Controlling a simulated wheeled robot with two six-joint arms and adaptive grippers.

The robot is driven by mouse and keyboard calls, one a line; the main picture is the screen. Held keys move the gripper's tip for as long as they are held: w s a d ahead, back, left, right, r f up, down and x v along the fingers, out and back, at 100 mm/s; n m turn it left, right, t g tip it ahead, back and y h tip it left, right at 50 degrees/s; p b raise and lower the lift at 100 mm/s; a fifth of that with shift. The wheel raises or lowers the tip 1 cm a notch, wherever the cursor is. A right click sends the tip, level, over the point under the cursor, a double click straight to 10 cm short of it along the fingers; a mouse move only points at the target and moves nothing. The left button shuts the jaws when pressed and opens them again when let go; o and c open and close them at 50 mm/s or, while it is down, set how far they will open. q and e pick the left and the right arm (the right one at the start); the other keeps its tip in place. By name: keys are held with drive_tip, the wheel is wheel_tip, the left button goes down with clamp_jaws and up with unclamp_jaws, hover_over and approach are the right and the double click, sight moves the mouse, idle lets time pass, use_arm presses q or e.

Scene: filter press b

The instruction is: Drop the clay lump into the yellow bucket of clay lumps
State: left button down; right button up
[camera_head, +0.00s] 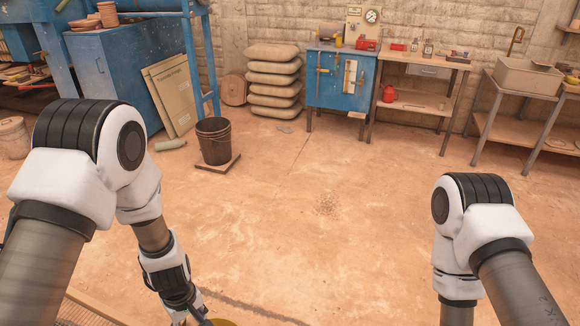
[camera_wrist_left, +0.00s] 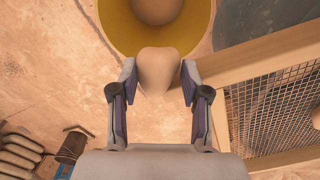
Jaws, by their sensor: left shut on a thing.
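My left gripper (camera_wrist_left: 159,72) is shut on a pale brown clay lump (camera_wrist_left: 159,66), with one finger on each side of it. The yellow bucket (camera_wrist_left: 107,22) is at the top of the left wrist view, and the held lump overlaps its near rim there. Another rounded clay mass (camera_wrist_left: 157,8) shows inside the bucket. I cannot tell how high the held lump is above the rim. In the head view only a sliver of the yellow bucket (camera_head: 222,322) shows at the bottom edge, beside my left wrist. My right gripper is out of view below the frame.
A wood-framed mesh screen (camera_wrist_left: 262,110) lies right of the bucket in the left wrist view. A dark bucket (camera_head: 214,141) stands on a board farther off. Stacked sacks (camera_head: 274,80), a blue cabinet (camera_head: 340,82) and benches line the wall. The middle floor is clear.

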use_arm(q)
drive_tip(key=shift+s+f+b, duration=0.2)
drive_tip(key=shift+f+b, duration=0.2)
drive_tip(key=shift+f, duration=0.15)
wheel_tip(320, 180, down, 5)
drive_tip(key=b, duration=0.4)
drive_tip(key=shift+r, duration=0.2)
drive_tip(key=shift+c, duration=2.3)
unclamp_jaws()
wheel_tip(320, 180, up, 12)
